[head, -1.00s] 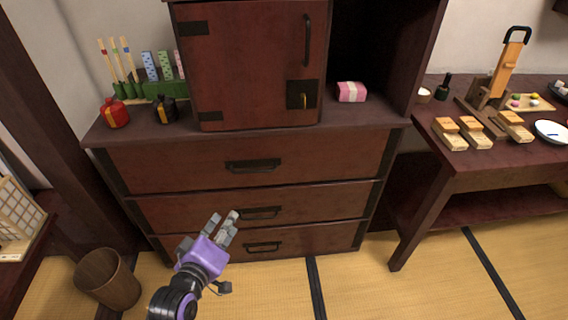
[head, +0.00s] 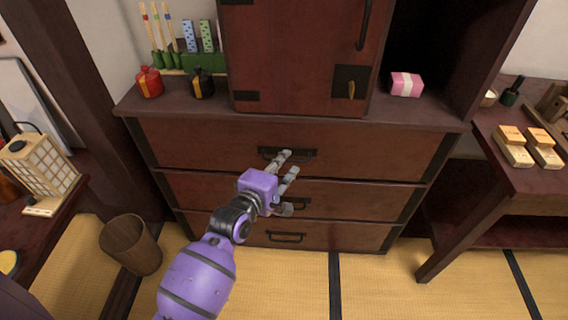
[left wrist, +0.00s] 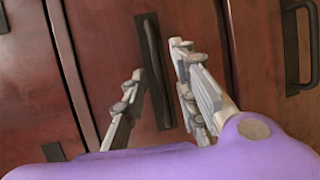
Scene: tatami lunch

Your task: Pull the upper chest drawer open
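The chest's upper drawer (head: 200,146) is closed, its front flush with the chest. Its dark bar handle (head: 306,154) sits at the middle of the front, partly hidden by my fingers in the head view. My left gripper (head: 287,166) reaches up to this handle from below and in front. In the left wrist view, the open fingers of my left gripper (left wrist: 158,62) stand on either side of the handle (left wrist: 153,60), with a gap visible on both sides. Contact with the handle cannot be made out. My right gripper is out of view.
Two lower drawers (head: 350,196) are closed. A red pouch (head: 149,83), a black pouch (head: 202,84) and a pink box (head: 406,84) stand on the chest top. A waste bin (head: 131,246) is at the left, a side table (head: 500,180) at the right. The tatami in front is clear.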

